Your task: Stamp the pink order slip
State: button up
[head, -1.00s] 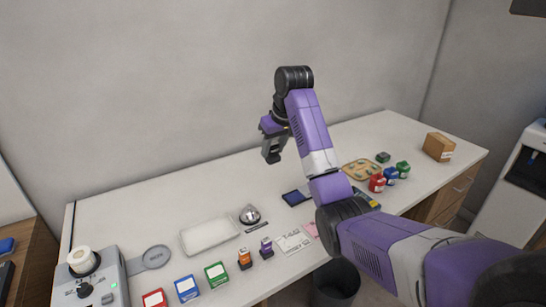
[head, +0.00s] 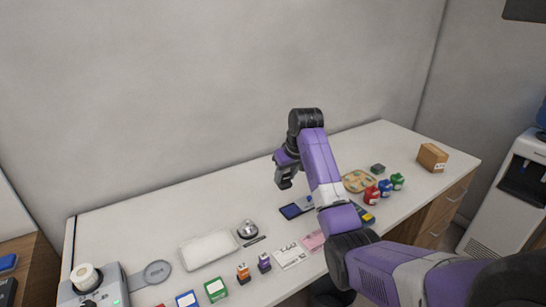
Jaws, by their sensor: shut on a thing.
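The pink order slip (head: 312,240) lies flat near the counter's front edge, partly behind my arm. A white printed slip (head: 290,256) lies just left of it. A dark blue ink pad (head: 296,208) lies behind the slips. My gripper (head: 285,184) is above the counter, behind and left of the ink pad and apart from the slip. It is shut on a small dark object, too small and shaded to identify. An orange-topped stamp (head: 243,272) and a purple-topped stamp (head: 264,262) stand left of the white slip.
A silver bell (head: 248,229) and a white tray (head: 208,249) lie to the left. Red (head: 371,194), blue (head: 385,187) and green (head: 397,181) bottles and a round patterned mat (head: 358,181) are at right. The counter behind the tray is clear.

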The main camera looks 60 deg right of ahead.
jog(key=shift+n, duration=0.3)
jog(key=d+f+b, duration=0.1)
jog(key=f, duration=0.3)
jog(key=s+d+f+b, duration=0.1)
jog(key=d+f+b, duration=0.1)
jog(key=f, duration=0.2)
jog(key=d+f+b, duration=0.1)
jog(key=d+f, duration=0.1)
jog(key=f, duration=0.3)
jog(key=shift+s+b, duration=0.15)
jog(key=shift+b, duration=0.25)
jog(key=shift+r, duration=0.1)
jog(key=shift+a+f, duration=0.15)
jog(key=shift+f, duration=0.55)
dwell(1.6)
jog(key=shift+r, duration=0.1)
notch_tip(320, 180, up, 7)
jog(key=p, duration=0.6)
dwell(0.5)
